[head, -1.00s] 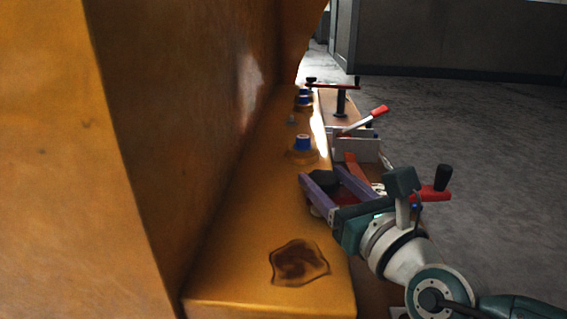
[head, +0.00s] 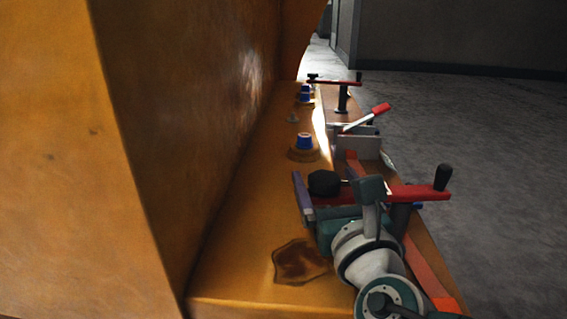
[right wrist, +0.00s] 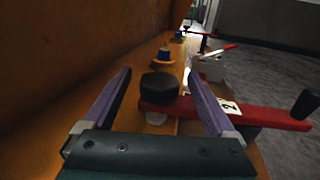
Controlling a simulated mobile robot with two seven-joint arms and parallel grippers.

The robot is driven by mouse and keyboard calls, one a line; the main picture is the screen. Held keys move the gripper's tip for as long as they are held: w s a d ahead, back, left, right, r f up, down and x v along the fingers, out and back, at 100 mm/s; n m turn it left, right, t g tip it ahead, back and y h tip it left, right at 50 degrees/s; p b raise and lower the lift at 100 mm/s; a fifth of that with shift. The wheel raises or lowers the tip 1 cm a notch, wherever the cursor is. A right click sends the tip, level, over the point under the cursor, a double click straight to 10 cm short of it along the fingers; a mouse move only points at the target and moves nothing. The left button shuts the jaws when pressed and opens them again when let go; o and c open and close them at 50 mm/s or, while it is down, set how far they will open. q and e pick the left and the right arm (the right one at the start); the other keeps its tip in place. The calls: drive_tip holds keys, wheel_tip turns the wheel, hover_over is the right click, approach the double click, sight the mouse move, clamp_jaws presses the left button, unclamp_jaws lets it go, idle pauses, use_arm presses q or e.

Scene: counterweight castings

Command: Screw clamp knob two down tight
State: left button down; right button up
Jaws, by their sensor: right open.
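The clamp marked 2 has a red arm (head: 412,191) that also shows in the right wrist view (right wrist: 265,117) with a white number plate (right wrist: 229,106). At the arm's left end sits a round black knob (head: 323,182), seen close in the right wrist view (right wrist: 158,86). My right gripper (right wrist: 158,77) is open, its two purple fingers on either side of the knob with clear gaps; in the head view it (head: 326,174) reaches in from below right. My left gripper is not in view.
The orange casting has a tall wall (head: 190,110) left of its ledge. A blue-capped stud (head: 304,142) stands beyond the knob. Farther back are another red clamp (head: 338,82) and a red-tipped lever (head: 380,110). Grey floor (head: 490,170) is free at right.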

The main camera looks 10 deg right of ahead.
drive_tip(key=shift+s, duration=0.1)
drive_tip(key=shift+s+r+p, duration=0.1)
drive_tip(key=shift+s+p, duration=0.2)
drive_tip(key=shift+p, duration=0.05)
drive_tip(key=s+p, duration=0.1)
drive_tip(key=s, duration=0.2)
drive_tip(key=s+p, duration=0.1)
drive_tip(key=s, duration=0.2)
drive_tip(key=s+p, duration=0.2)
drive_tip(key=shift+s+a, duration=0.25)
drive_tip(key=shift+s, duration=0.3)
